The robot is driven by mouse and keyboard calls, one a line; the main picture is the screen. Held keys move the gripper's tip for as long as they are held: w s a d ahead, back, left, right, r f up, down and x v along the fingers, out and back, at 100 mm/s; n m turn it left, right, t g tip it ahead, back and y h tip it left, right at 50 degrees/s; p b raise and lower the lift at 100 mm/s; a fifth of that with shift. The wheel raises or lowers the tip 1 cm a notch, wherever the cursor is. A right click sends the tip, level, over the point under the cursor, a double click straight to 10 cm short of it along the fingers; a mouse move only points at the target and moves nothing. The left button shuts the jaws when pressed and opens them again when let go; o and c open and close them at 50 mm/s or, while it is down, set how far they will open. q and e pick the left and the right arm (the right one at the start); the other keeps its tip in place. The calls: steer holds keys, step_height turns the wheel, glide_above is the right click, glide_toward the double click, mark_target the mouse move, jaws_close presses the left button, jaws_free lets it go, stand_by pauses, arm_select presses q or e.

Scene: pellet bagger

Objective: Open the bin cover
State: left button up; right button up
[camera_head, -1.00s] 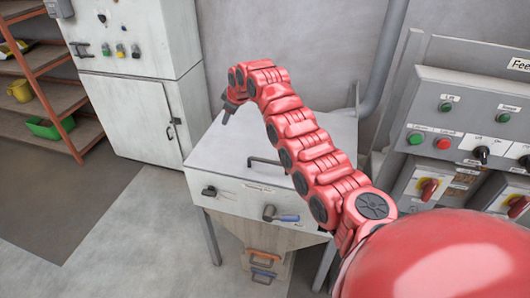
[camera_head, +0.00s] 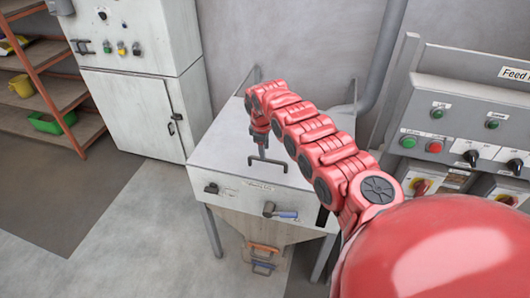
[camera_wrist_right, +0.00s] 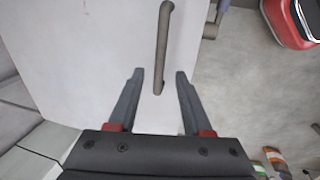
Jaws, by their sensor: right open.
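The bin is a pale grey metal box on legs, and its flat cover (camera_head: 215,150) is down. A dark bar handle (camera_head: 270,162) sits on the cover near its front edge. My right gripper (camera_head: 262,148) points down over the handle. In the right wrist view, the open fingers (camera_wrist_right: 160,73) stand on either side of the line of the handle (camera_wrist_right: 163,40), one on each side, with nothing clamped. I cannot tell how far the tips are above the cover. My left gripper is not in view.
A grey latch with a blue grip (camera_head: 280,213) is on the bin's front, with a dark latch (camera_head: 211,188) to its left. A control panel (camera_head: 455,115) stands at right, a white cabinet (camera_head: 130,110) at left. Floor at front left is clear.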

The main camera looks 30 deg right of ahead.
steer(key=shift+w+d+f, duration=0.15)
steer(key=shift+d+f, duration=0.05)
steer(key=shift+f, duration=0.9)
steer(key=shift+w+d+f, duration=0.15)
steer(key=shift+f, duration=0.95)
jaws_close()
